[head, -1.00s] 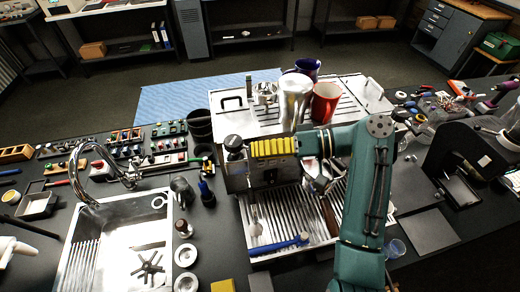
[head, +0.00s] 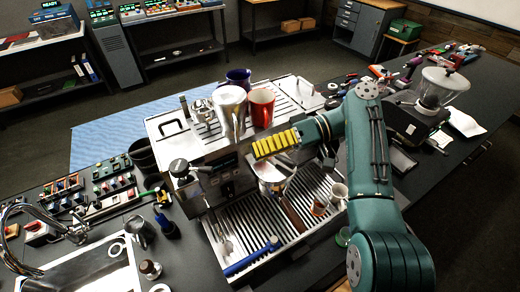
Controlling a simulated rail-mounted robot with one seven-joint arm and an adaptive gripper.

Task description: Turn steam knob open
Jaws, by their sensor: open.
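The espresso machine (head: 236,178) stands on the dark bench in the head view. The arm hides the machine's right front.
A steel cup (head: 231,108), a red cup (head: 261,107) and a purple mug (head: 238,77) stand on the machine's top. A blue-handled tool (head: 250,257) lies at the drip tray's front. A sink (head: 85,270) is at lower left. A grinder (head: 436,95) stands at right.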

